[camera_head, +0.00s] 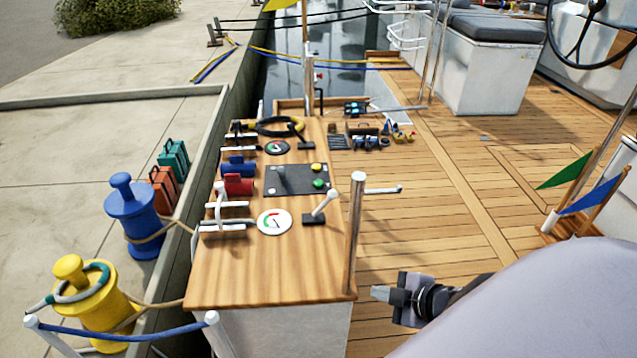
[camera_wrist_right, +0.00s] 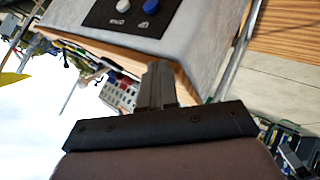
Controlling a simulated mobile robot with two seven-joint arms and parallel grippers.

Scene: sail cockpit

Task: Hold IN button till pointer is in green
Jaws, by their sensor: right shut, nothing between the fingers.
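A wooden-topped console (camera_head: 230,285) carries a near round white gauge (camera_head: 274,222) with coloured marks and a dark pointer, too small to read exactly. A darker-rimmed far gauge (camera_head: 277,148) sits farther back. In the right wrist view, a black panel (camera_wrist_right: 108,17) on the console's grey side bears a white button (camera_wrist_right: 123,5) and a blue button (camera_wrist_right: 150,6); their small labels show upside down and are hard to read. My right gripper (camera_head: 377,293) is shut and empty, right of the console's near corner, apart from the buttons; it also shows in the wrist view (camera_wrist_right: 158,72). My left gripper is out of view.
A black plate (camera_head: 297,190) with a yellow button (camera_head: 317,167) and a green button (camera_head: 318,183) lies on the console top. A white lever (camera_head: 322,207) and an upright metal post (camera_head: 355,230) stand near its right edge. Wooden deck (camera_head: 440,215) to the right is mostly clear.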

